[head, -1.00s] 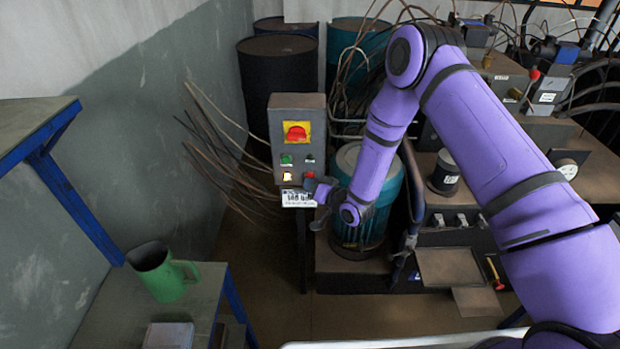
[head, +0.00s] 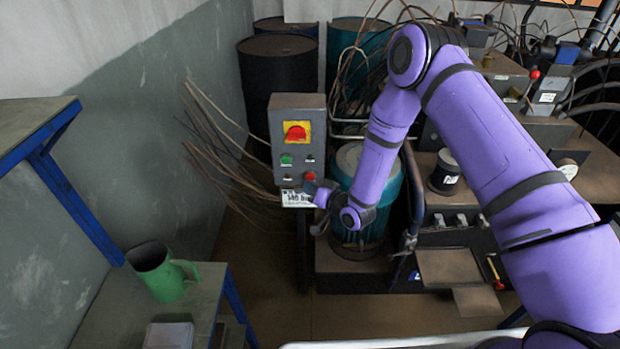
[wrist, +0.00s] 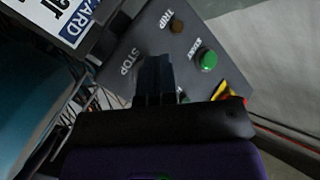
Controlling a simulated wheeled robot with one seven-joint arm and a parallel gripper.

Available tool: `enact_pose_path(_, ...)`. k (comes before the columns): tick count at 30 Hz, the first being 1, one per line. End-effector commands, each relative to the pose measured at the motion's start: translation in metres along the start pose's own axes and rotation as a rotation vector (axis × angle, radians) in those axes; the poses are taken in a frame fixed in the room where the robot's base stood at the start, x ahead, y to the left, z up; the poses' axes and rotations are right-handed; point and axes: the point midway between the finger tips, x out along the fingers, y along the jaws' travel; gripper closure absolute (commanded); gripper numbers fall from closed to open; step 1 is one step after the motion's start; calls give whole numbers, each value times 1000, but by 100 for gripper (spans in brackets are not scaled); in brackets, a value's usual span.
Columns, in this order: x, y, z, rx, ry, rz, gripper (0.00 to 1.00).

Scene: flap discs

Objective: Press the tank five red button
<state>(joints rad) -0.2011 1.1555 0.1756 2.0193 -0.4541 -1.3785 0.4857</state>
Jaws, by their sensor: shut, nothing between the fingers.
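The grey control box (head: 284,117) stands on a post in front of the wall. Its small red button (head: 310,176) is at the lower right, below a large red knob on a yellow plate (head: 297,133). My gripper (head: 314,184) is shut and empty, its tips right at the small red button. In the wrist view my gripper (wrist: 155,62) lies over the panel beside the word STOP (wrist: 130,62) and hides the button there. I cannot tell whether the tips press it. The green START button (wrist: 208,60) and the dark TRIP lamp (wrist: 178,25) are clear of the fingers.
A white label (head: 296,199) hangs under the box, close to my gripper. A teal motor or tank (head: 350,215) stands just right, behind my forearm. Loose rods (head: 215,150) lean left of the box. A green jug (head: 163,272) stands on the near left table.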

Motion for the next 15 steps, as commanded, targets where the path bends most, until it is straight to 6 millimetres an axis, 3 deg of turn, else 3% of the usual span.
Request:
enact_pose_path(8,-1,0,0,0,0,0,100)
enact_pose_path(15,-13,-9,10,1,-2,0,100)
